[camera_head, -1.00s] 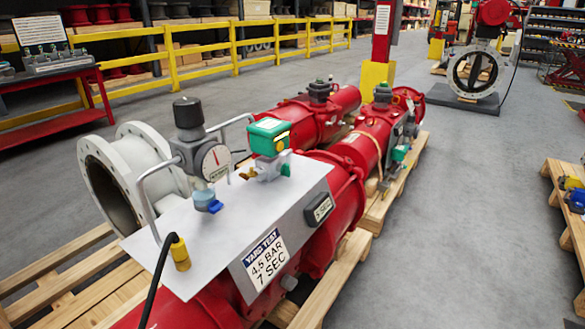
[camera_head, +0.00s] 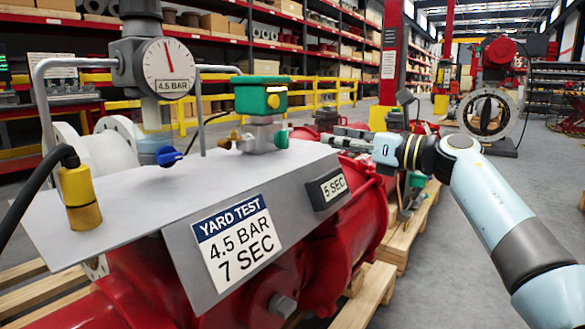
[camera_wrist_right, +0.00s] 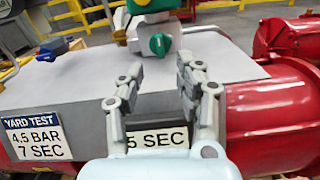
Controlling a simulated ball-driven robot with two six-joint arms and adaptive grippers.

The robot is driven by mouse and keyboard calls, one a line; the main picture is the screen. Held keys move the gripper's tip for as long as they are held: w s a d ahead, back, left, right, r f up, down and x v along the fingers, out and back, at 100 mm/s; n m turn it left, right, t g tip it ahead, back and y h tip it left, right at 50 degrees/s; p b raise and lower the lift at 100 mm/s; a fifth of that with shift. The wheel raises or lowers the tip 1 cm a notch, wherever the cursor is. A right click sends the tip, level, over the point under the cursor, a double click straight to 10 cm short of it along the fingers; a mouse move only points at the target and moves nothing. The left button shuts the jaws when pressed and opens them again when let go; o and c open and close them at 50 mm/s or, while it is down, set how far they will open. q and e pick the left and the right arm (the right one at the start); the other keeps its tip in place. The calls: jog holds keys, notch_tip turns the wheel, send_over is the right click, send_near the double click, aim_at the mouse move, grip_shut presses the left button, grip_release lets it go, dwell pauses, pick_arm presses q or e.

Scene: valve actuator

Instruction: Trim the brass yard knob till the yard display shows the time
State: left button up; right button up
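A panel (camera_head: 130,200) on the red actuator carries a dial gauge (camera_head: 166,68) reading 4.5 BAR. The yard display (camera_head: 334,187) on its front reads 5 SEC. A sign (camera_head: 238,240) says YARD TEST, 4.5 BAR, 7 SEC. A green-topped valve block (camera_head: 262,96) has a small brass knob (camera_head: 226,142) on its left and a green knob (camera_head: 281,139) on its right. My right gripper (camera_head: 332,138) points left, short of the green knob. In the wrist view its fingers (camera_wrist_right: 160,66) are spread and empty, with the green knob (camera_wrist_right: 160,44) beyond them. My left gripper is out of view.
A blue-handled valve (camera_head: 168,156), a yellow plug with a black cable (camera_head: 78,195) and grey handle bars (camera_head: 42,105) rise from the panel's left side. A second red actuator lies behind my right gripper on a pallet.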

aim_at(288, 132)
jog(key=shift+w+a+f+n, duration=0.1)
jog(key=shift+a+n, duration=0.05)
jog(key=shift+n, duration=0.35)
jog(key=shift+w+a+b, duration=0.15)
jog(key=shift+a+b, duration=0.05)
jog(key=shift+b, duration=0.1)
jog(key=b+x, duration=0.1)
jog(key=x, duration=0.1)
jog(key=shift+w+a, duration=0.1)
jog(key=shift+a, duration=0.2)
jog(key=b+x, duration=0.2)
jog(key=x, duration=0.4)
jog(key=shift+w+a, duration=0.15)
jog(key=shift+a, duration=0.05)
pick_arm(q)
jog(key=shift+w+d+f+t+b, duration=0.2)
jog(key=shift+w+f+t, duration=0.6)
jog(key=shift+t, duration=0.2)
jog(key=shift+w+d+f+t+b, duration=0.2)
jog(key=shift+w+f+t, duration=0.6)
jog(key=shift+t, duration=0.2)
pick_arm(e)
jog(key=shift+w+a, duration=0.35)
jog(key=shift+a, duration=0.15)
grip_shut()
